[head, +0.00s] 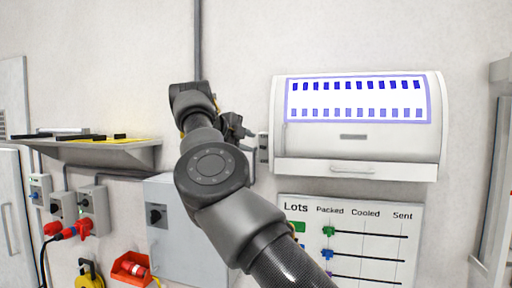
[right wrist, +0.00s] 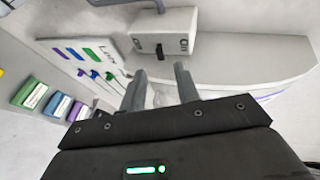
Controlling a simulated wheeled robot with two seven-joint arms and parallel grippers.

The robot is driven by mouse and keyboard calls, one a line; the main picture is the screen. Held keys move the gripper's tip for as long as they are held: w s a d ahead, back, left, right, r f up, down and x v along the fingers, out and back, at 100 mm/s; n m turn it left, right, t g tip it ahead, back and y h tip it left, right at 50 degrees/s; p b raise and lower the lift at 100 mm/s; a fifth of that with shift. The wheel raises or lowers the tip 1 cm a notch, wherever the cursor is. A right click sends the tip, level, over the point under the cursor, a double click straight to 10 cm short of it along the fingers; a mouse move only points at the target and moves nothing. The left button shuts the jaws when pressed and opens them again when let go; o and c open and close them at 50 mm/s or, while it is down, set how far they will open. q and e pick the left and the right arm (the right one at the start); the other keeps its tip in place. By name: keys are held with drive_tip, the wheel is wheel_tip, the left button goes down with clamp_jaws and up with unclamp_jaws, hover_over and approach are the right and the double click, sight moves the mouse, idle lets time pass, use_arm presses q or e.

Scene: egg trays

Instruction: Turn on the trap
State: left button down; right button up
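The trap (head: 355,150) is a white wall-mounted unit with a curved front and a panel of blue slots, at the upper right of the head view. A small switch box (head: 263,147) sits at its left side, partly hidden by my right gripper. In the right wrist view the switch box (right wrist: 180,22) is light grey with a dark lever (right wrist: 159,50) and lettering on both sides; I cannot tell its setting for sure. My right gripper (right wrist: 160,70) is open and empty, its fingertips pointing toward the lever and apparently short of it. My left gripper is out of view.
A lots board (head: 362,245) with coloured markers hangs below the trap. A grey cabinet (head: 190,240) with a black knob is behind my right arm. A shelf (head: 95,150), socket boxes (head: 62,205) and a red bin (head: 130,268) are at left.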

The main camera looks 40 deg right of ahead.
drive_tip(key=v, duration=0.5)
idle(0.4)
